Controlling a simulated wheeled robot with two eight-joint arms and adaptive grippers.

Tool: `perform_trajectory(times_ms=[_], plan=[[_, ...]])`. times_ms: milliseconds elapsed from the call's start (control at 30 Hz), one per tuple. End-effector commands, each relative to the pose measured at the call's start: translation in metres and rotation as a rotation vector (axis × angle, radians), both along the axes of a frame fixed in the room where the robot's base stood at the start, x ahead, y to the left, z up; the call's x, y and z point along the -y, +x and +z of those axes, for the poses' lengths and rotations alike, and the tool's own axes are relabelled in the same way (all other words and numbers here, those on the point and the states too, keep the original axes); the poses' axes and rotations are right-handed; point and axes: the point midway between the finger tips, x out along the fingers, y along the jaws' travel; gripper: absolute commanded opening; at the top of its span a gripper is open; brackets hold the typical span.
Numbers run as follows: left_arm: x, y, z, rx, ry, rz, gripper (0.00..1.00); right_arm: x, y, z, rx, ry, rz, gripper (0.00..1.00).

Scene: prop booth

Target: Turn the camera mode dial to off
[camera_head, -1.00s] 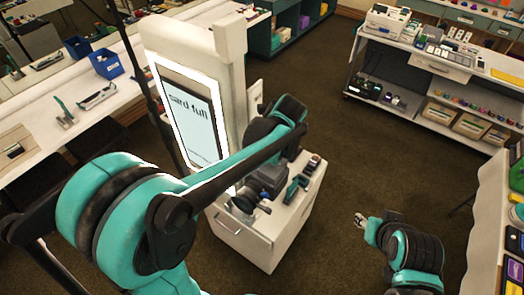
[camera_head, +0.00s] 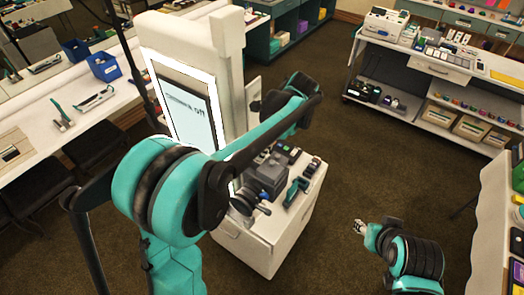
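The dark camera (camera_head: 266,178) sits on top of the white cabinet, in front of the booth column. Its mode dial is too small or hidden to make out. The booth screen (camera_head: 184,108) reads "Camera off". My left arm reaches over the cabinet from the left. The dark end of my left arm (camera_head: 262,104) is beside the column, above and behind the camera and apart from it. Its fingertips cannot be made out. My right gripper (camera_head: 360,227) is low on the right, away from the cabinet, with no object visible in it. Its finger opening is too small to judge.
The white cabinet (camera_head: 262,250) also carries a teal item (camera_head: 296,191) and small dark items right of the camera. A counter with blue bins (camera_head: 104,65) is at left. A white shelf unit (camera_head: 440,120) stands at the back right. Open floor lies between.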

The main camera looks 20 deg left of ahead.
Motion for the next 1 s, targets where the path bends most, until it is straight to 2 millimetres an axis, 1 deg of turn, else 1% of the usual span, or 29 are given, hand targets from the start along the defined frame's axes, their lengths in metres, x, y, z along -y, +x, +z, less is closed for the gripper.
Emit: perform_trajectory(times_ms=[200, 400, 600, 1000], plan=[[-0.0009, 0.0019, -0.0004, 0.001, 0.0, 0.135, 0.0, 0.0, 0.0, -0.0039, 0.0, 0.0, 0.0, 0.4], [-0.0007, 0.0023, -0.0003, 0.001, -0.001, 0.208, 0.0, 0.0, 0.0, -0.0054, 0.0, 0.0, 0.0, 0.4], [-0.0008, 0.0022, -0.0001, 0.0, -0.001, 0.24, 0.0, 0.0, 0.0, -0.0059, 0.0, 0.0, 0.0, 0.4], [-0.0008, 0.0023, -0.0001, 0.001, -0.001, 0.243, 0.0, 0.0, 0.0, -0.0059, 0.0, 0.0, 0.0, 0.4]])
